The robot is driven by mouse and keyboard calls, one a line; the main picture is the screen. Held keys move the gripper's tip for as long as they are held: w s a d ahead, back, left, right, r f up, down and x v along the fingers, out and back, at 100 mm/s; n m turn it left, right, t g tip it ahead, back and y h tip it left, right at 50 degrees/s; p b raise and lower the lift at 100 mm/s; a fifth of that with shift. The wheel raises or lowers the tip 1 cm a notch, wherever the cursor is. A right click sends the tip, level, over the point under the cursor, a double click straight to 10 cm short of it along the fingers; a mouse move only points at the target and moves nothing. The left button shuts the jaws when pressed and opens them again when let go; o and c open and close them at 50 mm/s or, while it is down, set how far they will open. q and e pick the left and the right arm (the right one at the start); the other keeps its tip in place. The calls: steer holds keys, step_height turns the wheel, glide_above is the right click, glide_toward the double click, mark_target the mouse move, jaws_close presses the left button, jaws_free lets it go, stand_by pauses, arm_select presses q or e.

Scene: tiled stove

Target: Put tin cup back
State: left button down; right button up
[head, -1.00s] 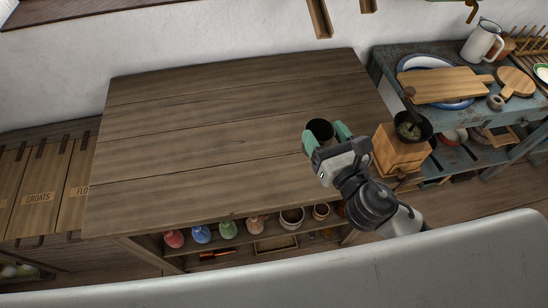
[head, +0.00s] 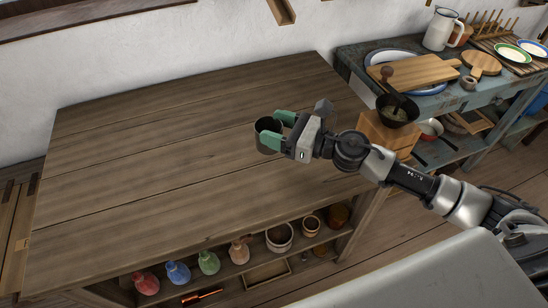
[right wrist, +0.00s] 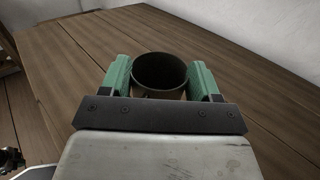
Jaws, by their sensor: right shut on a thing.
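The tin cup (head: 268,139) is dark and round with an open top. It is between the green-padded fingers of my right gripper (head: 279,131), which is shut on it. In the head view the cup shows over the right part of the wooden table (head: 170,160). In the right wrist view the cup (right wrist: 160,74) appears upright between the two green fingers, with the table top behind it. I cannot tell whether its base touches the table. My left gripper is not in view.
The table top is otherwise bare. Its lower shelf holds several coloured bottles (head: 178,272) and pots (head: 280,237). A wooden coffee grinder (head: 388,130) stands right of the table. A blue side table behind it holds a cutting board (head: 413,72), a white jug (head: 442,30) and plates (head: 510,53).

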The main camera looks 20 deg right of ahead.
steer(key=shift+f+b, duration=0.75)
steer(key=shift+f, duration=2.45)
steer(key=shift+f+b, duration=0.25)
steer(key=shift+b, duration=0.05)
steer(key=o, duration=0.9)
steer(key=shift+o, duration=0.2)
steer(key=shift+r, duration=0.1)
